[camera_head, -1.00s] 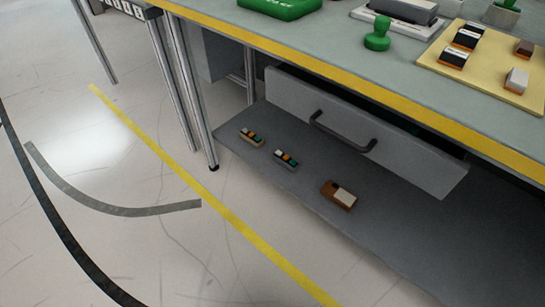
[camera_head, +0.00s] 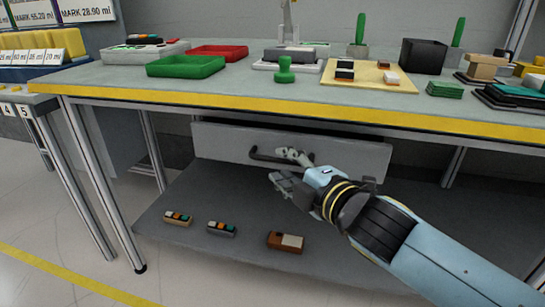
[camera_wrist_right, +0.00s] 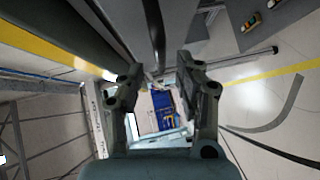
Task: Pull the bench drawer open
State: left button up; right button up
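The bench drawer (camera_head: 215,140) is a grey front panel under the bench top in the head view. Its dark bar handle (camera_head: 262,157) is partly hidden by my right gripper. My right gripper (camera_head: 287,169) is at the handle, with one finger above the other and a gap between them. In the right wrist view the two fingers (camera_wrist_right: 158,78) stand apart, and a dark bar (camera_wrist_right: 154,25), seemingly the handle, runs toward the space between them. I cannot tell whether either finger touches it. My left gripper is not in view.
The bench top's yellow front edge (camera_head: 230,103) overhangs the drawer. Below is a grey shelf (camera_head: 165,242) with two small striped blocks (camera_head: 221,229) and a brown-and-white block (camera_head: 285,241). A metal leg (camera_head: 103,185) stands at the left.

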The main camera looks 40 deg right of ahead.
aim_at(278, 161)
jog(key=shift+w+d+f, duration=0.1)
jog(key=shift+w+f, duration=0.05)
jog(key=shift+w, duration=0.85)
jog(key=shift+w+d+f, duration=0.1)
jog(key=shift+w+f, duration=0.05)
jog(key=shift+w, duration=0.8)
grip_shut()
